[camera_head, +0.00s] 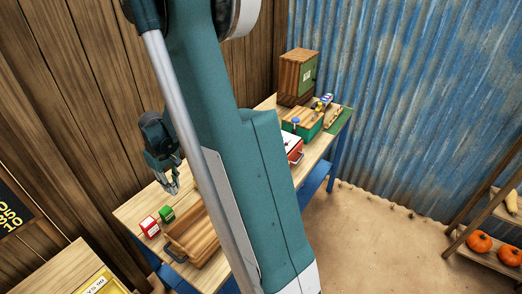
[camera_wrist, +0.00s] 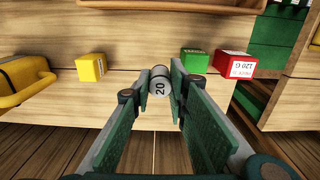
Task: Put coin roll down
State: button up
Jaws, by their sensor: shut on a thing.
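The coin roll (camera_wrist: 160,86) is a grey cylinder marked 20. In the wrist view it sits between the fingertips of my gripper (camera_wrist: 160,88), which is shut on it. In the head view my gripper (camera_head: 172,186) points down near the left end of the wooden table (camera_head: 137,212). The roll cannot be made out clearly there. The wrist view does not show clearly whether the roll touches the tabletop.
In the wrist view a yellow block (camera_wrist: 91,66) is left of the roll; a green block (camera_wrist: 195,61) and a red-and-white block (camera_wrist: 234,65) are right. A yellow case (camera_wrist: 22,85) stands far left. A wooden tray (camera_head: 173,246) and red box (camera_head: 296,157) show in the head view.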

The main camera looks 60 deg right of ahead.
aim_at(177, 192)
jog(key=shift+s+d, duration=0.2)
jog(key=shift+d, duration=0.15)
jog(key=shift+f, duration=0.1)
dwell(0.3)
jog(key=shift+f, duration=2.8)
jog(key=shift+f, duration=2.1)
jog(key=shift+f+b, duration=0.2)
jog(key=shift+b, duration=0.15)
jog(key=o, duration=1)
jog(key=shift+r, duration=0.15)
